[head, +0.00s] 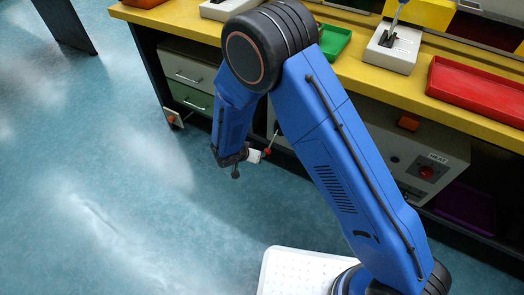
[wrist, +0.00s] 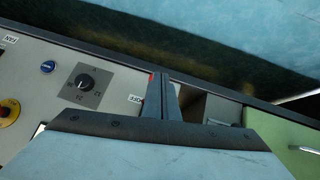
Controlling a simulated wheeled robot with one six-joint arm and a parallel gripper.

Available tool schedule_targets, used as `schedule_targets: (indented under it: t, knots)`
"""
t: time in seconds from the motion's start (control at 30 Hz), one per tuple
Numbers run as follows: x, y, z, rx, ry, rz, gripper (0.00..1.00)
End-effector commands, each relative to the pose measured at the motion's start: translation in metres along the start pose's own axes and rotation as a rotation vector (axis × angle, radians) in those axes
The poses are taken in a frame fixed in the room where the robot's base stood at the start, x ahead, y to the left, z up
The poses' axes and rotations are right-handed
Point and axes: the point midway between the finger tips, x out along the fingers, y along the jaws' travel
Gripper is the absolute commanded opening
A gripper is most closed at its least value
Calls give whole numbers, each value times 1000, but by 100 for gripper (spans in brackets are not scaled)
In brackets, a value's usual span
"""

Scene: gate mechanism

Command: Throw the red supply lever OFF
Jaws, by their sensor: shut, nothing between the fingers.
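The red lever shows in the head view as a thin rod ending in a red ball knob (head: 267,151), beneath the bench top. My gripper (wrist: 161,82) has its two fingers together with nothing between them, in front of the grey control panel (wrist: 48,75). In the wrist view a small red spot (wrist: 151,77) shows at the left fingertip; the fingers hide the rest of it. An OFF label (wrist: 134,98) lies just left of the fingers. In the head view my wrist hangs left of the red knob; I cannot tell whether they touch.
The panel also carries a dial (wrist: 84,84), a blue button (wrist: 47,67) and a yellow-red stop button (wrist: 9,112). A green drawer (wrist: 275,133) is to the right. The yellow bench (head: 385,85) overhangs, with a red tray (head: 477,92). Blue floor (head: 90,170) is clear at left.

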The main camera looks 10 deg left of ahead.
Motion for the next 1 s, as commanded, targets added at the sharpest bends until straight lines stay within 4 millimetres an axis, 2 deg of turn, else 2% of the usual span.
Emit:
schedule_targets:
  t: [0.4,1.0]
  knots:
    - [16,-3,8,1,0,0,0]
    - [15,-6,5,1,1,1,0]
